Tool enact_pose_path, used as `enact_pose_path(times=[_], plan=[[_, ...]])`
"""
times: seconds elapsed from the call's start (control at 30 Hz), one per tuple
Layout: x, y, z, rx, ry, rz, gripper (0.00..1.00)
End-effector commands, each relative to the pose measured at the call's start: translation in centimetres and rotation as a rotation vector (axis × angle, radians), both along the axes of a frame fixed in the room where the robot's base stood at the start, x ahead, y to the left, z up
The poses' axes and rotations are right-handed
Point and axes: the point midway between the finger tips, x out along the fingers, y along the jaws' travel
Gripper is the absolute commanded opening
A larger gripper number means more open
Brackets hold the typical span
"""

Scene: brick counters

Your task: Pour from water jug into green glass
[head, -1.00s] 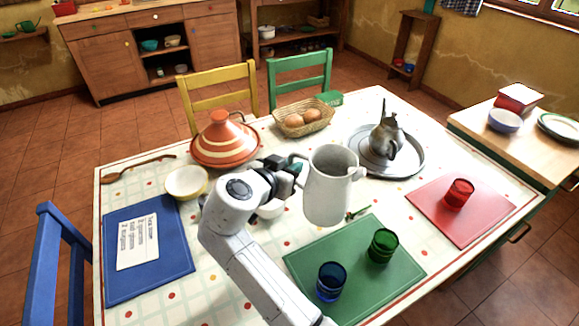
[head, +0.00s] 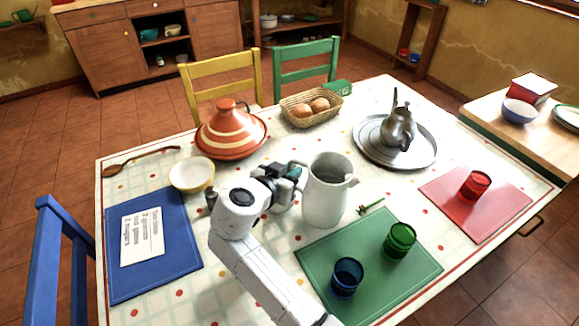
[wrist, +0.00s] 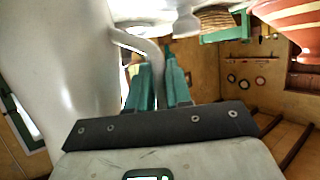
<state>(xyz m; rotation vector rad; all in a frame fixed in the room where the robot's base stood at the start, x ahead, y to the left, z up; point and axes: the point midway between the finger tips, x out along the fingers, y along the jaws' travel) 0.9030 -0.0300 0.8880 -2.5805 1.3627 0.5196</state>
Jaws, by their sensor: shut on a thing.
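The water jug (head: 325,195) is pale grey-white and stands upright in the head view, its spout toward the right. My gripper (head: 294,172) is at its left side, and in the wrist view its teal fingers (wrist: 162,88) are shut on the jug's handle (wrist: 157,62). The jug body (wrist: 60,60) fills the left of that view. I cannot tell whether the jug's base touches the table. The green glass (head: 399,240) stands on the green placemat (head: 340,242), right of and nearer than the jug, apart from it. The jug's contents are hidden.
A blue glass (head: 346,278) stands on the same placemat, left of the green glass. A small green sprig (head: 371,206) lies between jug and placemat. A metal teapot (head: 398,128) on a tray (head: 428,153), a bread basket (head: 290,113) and a tagine (head: 231,135) stand farther back.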

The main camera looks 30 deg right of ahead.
Motion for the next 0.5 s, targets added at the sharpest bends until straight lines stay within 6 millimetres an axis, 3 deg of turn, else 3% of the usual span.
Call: enact_pose_path(times=[0.5], plan=[[-1.5, -1.1, 2.9, 0.139, -0.210, 0.001, 0.00]])
